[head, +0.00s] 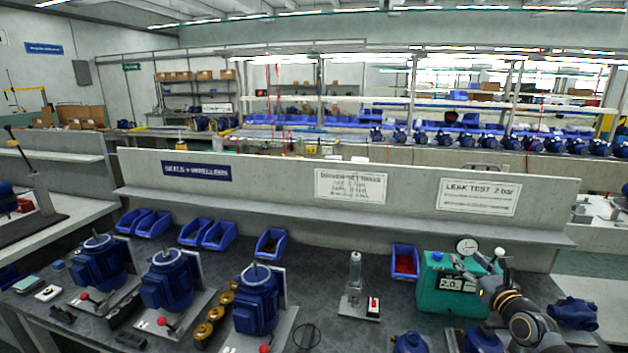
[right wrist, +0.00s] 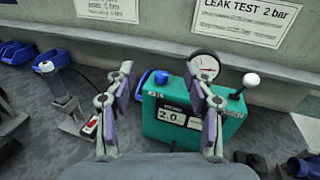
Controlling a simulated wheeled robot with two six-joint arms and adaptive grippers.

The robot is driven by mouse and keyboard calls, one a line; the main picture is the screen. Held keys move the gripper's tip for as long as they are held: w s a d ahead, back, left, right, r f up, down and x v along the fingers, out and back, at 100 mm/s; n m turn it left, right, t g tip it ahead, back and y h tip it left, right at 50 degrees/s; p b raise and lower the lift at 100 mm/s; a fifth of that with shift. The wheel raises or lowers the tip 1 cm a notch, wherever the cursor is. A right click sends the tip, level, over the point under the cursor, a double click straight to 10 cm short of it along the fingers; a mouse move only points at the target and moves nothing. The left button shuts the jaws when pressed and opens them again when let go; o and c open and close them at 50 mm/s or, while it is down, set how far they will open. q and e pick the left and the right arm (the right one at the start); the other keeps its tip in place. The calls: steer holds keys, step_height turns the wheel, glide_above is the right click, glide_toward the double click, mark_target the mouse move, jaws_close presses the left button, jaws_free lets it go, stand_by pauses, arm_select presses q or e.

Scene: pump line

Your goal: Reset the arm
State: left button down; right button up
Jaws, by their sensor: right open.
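My right arm comes in from the lower right in the head view. Its gripper (head: 476,272) is in front of the teal leak tester (head: 437,290). In the right wrist view the gripper (right wrist: 162,78) is open, with nothing between its fingers. The tester (right wrist: 165,130) shows behind and between the fingers, with a round gauge (right wrist: 204,66), a blue cap (right wrist: 161,77), a numeric display (right wrist: 180,118) and a white-knobbed lever (right wrist: 250,80). Whether a finger touches the tester, I cannot tell. My left gripper is in neither view.
Blue pumps on plates (head: 168,280) stand on the bench's left half. Blue bins (head: 218,235) line the back below the shelf (head: 330,210). A grey upright device (head: 354,285) and a red-filled bin (head: 404,262) are left of the tester. More blue parts (head: 573,313) lie at right.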

steer(key=s+a+f+n+g+y, duration=0.2)
steer(key=s+a+f+n+g, duration=0.6)
steer(key=s+a+f+n, duration=0.9)
steer(key=s+f+n+g+h, duration=0.2)
steer(key=s+n+g, duration=0.1)
steer(key=s+n, duration=0.65)
steer(key=s+f+n+g+h, duration=0.2)
steer(key=s+n+g, duration=0.1)
steer(key=s+n, duration=0.65)
steer(key=s+d+f+g, duration=0.1)
steer(key=s+f, duration=0.1)
steer(key=f, duration=1.2)
steer(key=s+d+f+g, duration=0.1)
steer(key=f, duration=1.2)
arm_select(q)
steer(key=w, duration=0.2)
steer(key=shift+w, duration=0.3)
arm_select(e)
steer(key=s+d+f, duration=0.1)
steer(key=s+f, duration=1.4)
steer(key=s, duration=0.3)
steer(key=shift+s+d+f+m+g, duration=0.15)
steer(key=shift+d+f+m+g, duration=0.15)
steer(key=shift+f+m, duration=0.1)
